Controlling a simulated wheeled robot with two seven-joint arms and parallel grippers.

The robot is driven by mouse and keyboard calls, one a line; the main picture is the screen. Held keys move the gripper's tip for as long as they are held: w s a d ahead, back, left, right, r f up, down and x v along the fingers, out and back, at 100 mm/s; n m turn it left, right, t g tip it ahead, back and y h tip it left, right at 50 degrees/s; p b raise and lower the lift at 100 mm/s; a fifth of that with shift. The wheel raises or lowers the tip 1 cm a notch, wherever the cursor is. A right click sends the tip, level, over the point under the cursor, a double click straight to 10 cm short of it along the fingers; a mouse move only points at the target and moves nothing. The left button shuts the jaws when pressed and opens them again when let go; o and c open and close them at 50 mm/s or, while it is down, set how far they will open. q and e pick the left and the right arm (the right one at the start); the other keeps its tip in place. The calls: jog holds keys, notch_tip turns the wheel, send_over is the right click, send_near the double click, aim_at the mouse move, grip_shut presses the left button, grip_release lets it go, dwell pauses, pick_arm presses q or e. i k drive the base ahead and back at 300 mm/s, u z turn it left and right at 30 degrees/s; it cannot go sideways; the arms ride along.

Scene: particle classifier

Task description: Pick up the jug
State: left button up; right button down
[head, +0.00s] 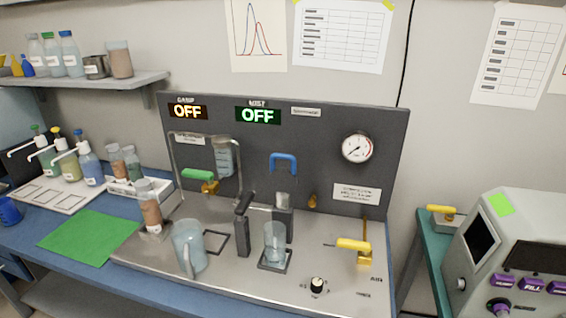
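A translucent pale blue jug (194,243) stands upright on the metal deck of the bench unit, left of its middle. Its handle (186,262) faces the front. A dark square outline (216,241) is marked on the deck just right of the jug. Neither of my grippers shows in the head view. Nothing is seen touching the jug.
A dark upright post (242,226) stands right of the jug. A clear beaker (275,240) sits on a square pad further right. A brown-filled bottle (149,206) stands behind left. A green mat (88,236) lies left. Yellow valve handle (354,244) at right.

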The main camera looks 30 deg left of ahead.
aim_at(186, 235)
jog(key=u, duration=1.65)
